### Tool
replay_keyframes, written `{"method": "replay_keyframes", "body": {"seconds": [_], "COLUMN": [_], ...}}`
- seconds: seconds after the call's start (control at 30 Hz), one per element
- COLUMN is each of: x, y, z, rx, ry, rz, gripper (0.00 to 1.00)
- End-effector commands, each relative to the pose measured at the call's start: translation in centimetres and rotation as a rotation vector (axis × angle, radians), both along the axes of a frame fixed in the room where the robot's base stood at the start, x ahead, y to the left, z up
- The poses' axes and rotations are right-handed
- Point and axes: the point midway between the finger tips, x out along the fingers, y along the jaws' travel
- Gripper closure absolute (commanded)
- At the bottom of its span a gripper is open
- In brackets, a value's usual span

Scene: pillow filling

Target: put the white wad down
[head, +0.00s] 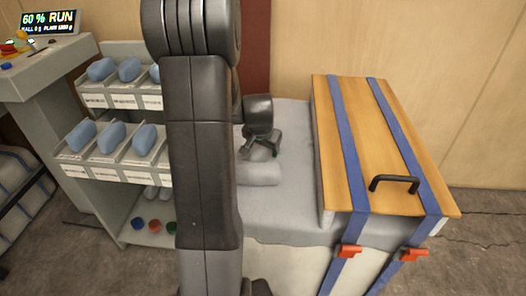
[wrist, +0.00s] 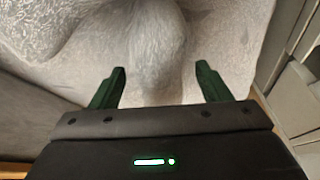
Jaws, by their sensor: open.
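My gripper (head: 261,146) is low over the grey-white padded surface (head: 290,200), partly behind my own arm in the head view. Its two green fingers stand apart in the wrist view (wrist: 160,72). A pale, fuzzy lump (wrist: 155,50) lies ahead of and between the fingertips, with grey-white cloth around it. In the head view a pale rounded lump (head: 260,172) rests on the padded surface just below the fingers. I cannot tell for certain where the white wad ends and the cloth begins, or whether a finger touches it.
A wooden board (head: 370,130) with blue straps, a black handle and red buckles lies to the right. A rack (head: 100,170) with blue pads in labelled bins stands at the left. A display (head: 48,22) reads "60 % RUN". Bare padded surface lies between lump and board.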

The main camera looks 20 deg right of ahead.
Motion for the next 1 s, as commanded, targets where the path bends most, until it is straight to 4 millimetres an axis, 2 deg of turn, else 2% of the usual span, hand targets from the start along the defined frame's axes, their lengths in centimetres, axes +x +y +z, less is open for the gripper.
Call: {"method": "replay_keyframes", "body": {"seconds": [0.1,0.37,0.4,0.6,0.7,0.87,1.0], "x": [0.4,0.5,0.5,0.5,0.5,0.5,0.6], "y": [-0.3,-0.3,-0.3,-0.3,-0.3,-0.3,-0.3], "z": [-1.0,-1.2,-1.2,-1.2,-1.2,-1.2,-0.1], "rx": [0.000,-0.001,-0.001,-0.001,-0.001,-0.001,-0.002], "ry": [0.000,-0.001,-0.001,-0.001,-0.001,-0.001,-0.005], "rz": [0.000,0.000,0.000,0.000,0.000,0.000,-0.001], "gripper": [0.30,0.30,0.32,0.71,0.86,0.86,0.86]}}
